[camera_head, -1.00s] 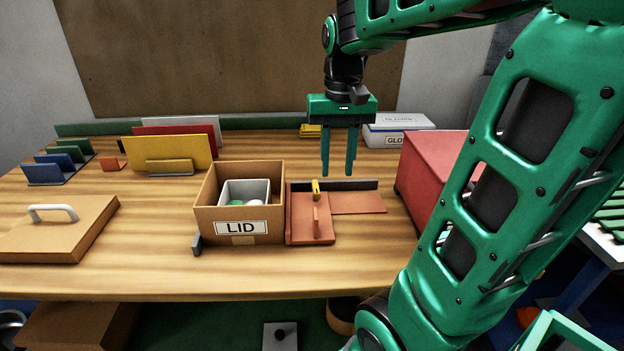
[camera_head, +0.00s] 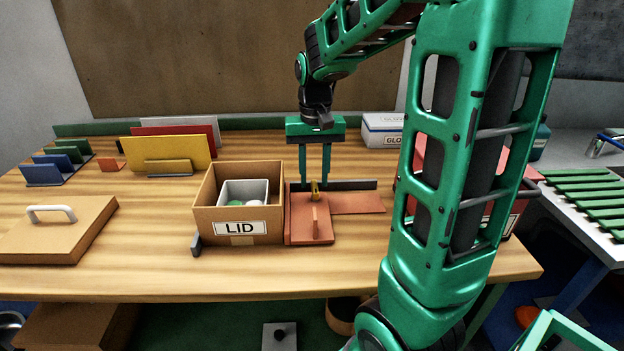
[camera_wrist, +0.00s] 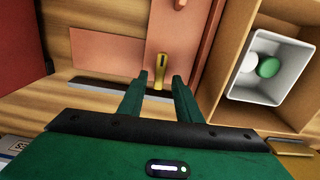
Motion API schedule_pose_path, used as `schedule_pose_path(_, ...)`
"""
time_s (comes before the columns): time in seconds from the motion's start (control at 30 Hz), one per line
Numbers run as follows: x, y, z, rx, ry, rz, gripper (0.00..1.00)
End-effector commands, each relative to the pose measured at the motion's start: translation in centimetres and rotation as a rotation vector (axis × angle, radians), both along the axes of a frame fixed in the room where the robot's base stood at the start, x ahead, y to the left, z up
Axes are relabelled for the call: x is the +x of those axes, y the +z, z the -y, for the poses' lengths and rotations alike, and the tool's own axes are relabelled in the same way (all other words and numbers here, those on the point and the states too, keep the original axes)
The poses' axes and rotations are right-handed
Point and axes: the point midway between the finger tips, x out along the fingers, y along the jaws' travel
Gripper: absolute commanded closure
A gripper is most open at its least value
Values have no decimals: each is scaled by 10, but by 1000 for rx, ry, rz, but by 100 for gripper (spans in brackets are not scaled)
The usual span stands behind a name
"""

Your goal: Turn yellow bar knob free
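The yellow bar knob (camera_head: 315,186) sits at the back of an orange-brown panel (camera_head: 300,228), which also carries an orange bar handle (camera_head: 316,217). In the wrist view the knob (camera_wrist: 161,68) is a short upright-looking yellow bar with a dark mark on top, lined up with the gap between my fingers. My gripper (camera_head: 314,183) is open and points down over the knob, one finger to each side; it also shows in the wrist view (camera_wrist: 160,80). I cannot tell whether the fingers touch the knob or how far they reach down past it.
A cardboard box labelled LID (camera_head: 203,212) with a grey bin inside stands close left of the panel. A dark strip (camera_head: 350,184) runs behind it. A red box (camera_wrist: 20,50) stands to the other side. Bare table (camera_head: 345,262) lies in front.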

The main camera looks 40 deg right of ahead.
Motion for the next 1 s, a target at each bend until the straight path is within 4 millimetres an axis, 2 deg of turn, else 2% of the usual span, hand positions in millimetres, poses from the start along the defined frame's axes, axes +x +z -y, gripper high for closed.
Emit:
schedule_pose_path(0.13,0,-10,0,0,-1,0,69)
schedule_pose_path(0.43,0,-12,0,-1,0,1,69)
schedule_pose_path(0.47,0,-12,0,-1,0,1,71)
schedule_pose_path(0.5,0,-12,0,-1,0,1,81)
schedule_pose_path(0.6,0,-12,0,-1,0,1,100)
schedule_pose_path(1.0,0,-12,0,0,45,1,100)
